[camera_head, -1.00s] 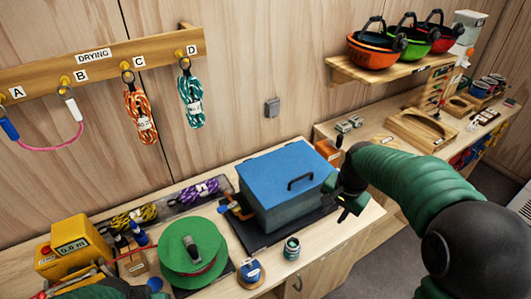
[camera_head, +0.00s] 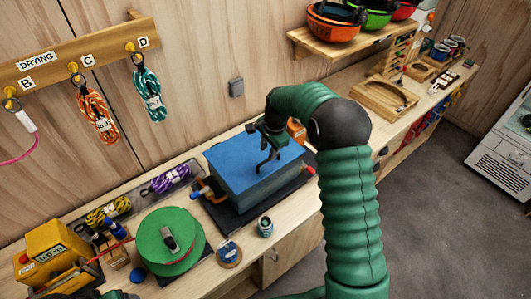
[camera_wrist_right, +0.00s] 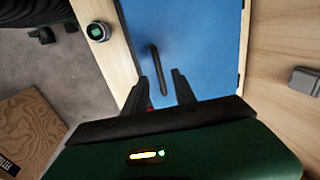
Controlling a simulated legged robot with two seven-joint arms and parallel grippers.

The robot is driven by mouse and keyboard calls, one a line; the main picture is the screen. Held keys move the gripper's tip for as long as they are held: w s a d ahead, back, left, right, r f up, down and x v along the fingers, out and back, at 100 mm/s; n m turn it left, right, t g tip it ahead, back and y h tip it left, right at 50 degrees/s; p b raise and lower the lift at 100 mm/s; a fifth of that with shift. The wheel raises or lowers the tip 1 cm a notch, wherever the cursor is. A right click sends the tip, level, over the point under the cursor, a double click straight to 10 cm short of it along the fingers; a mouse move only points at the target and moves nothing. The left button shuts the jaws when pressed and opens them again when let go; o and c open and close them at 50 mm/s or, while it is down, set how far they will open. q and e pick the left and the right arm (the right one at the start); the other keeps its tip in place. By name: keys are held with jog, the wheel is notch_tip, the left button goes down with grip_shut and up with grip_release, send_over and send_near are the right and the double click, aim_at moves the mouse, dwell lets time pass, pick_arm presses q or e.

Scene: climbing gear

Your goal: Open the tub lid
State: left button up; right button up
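The tub (camera_head: 262,195) is a grey-green box on a dark mat, and its blue lid (camera_head: 232,160) lies shut on top. My right gripper (camera_head: 268,165) is over the lid and hides much of the handle in the head view. In the right wrist view, the lid (camera_wrist_right: 200,35) fills the middle and its black bar handle (camera_wrist_right: 157,66) shows between the fingers. My right gripper (camera_wrist_right: 160,82) is open there, with a finger apart on each side of the handle.
A green cable reel (camera_head: 168,243), a small jar (camera_head: 265,227) and a blue-topped disc (camera_head: 229,254) stand left and front of the tub. A tray with a purple rope (camera_head: 170,180) lies behind left. An orange block (camera_head: 297,131) stands behind the tub.

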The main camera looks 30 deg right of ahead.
aim_at(267, 161)
jog(key=f, duration=0.1)
jog(key=d+f, duration=0.1)
jog(key=f, duration=0.1)
jog(key=w+d+f+p, duration=0.1)
jog(key=shift+f, duration=0.4)
jog(key=shift+d+f, duration=0.15)
jog(key=shift+f, duration=0.05)
jog(key=shift+s+a+r, duration=0.15)
jog(key=shift+a, duration=0.3)
jog(key=shift+a+r, duration=0.15)
jog(key=shift+a, duration=0.4)
jog(key=c, duration=0.3)
jog(key=shift+a, duration=0.1)
grip_shut()
jog(key=shift+d, duration=0.5)
pick_arm(q)
jog(key=shift+s+d+r, duration=0.1)
jog(key=shift+d+r, duration=0.25)
jog(key=shift+r, duration=0.5)
jog(key=shift+a, duration=0.2)
pick_arm(e)
jog(key=shift+a+r, duration=0.1)
